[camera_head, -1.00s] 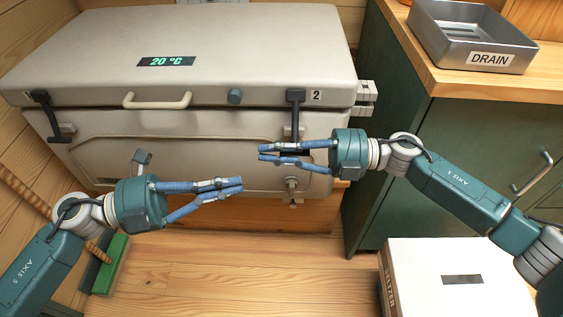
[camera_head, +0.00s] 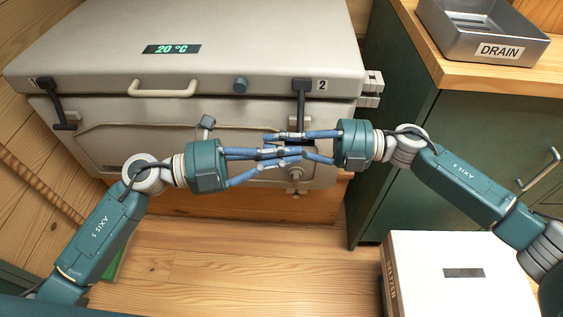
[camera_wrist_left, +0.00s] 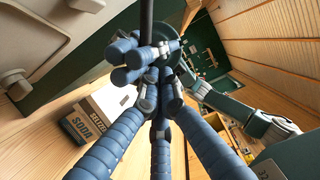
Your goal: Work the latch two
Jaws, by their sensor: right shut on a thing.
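Latch two (camera_head: 301,100) is a black strap latch at the right of the cooler's front, beside the number 2. It hangs from the lid edge, and its lower end is hidden by my fingers. My right gripper (camera_head: 268,144) is shut on the latch, its fingers reaching in from the right. In the left wrist view the dark strap (camera_wrist_left: 147,20) runs up from the right gripper's fingers (camera_wrist_left: 135,62). My left gripper (camera_head: 300,156) reaches in from the left, its fingertips close under the right gripper's. Its fingers converge, but whether they are shut or touching is unclear.
The cooler (camera_head: 200,35) has its lid down, with a handle (camera_head: 162,89) and a 20 °C display. Latch one (camera_head: 57,105) is at its left. A white box (camera_head: 460,280) stands on the floor at the right. A drain tray (camera_head: 485,30) sits on the counter.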

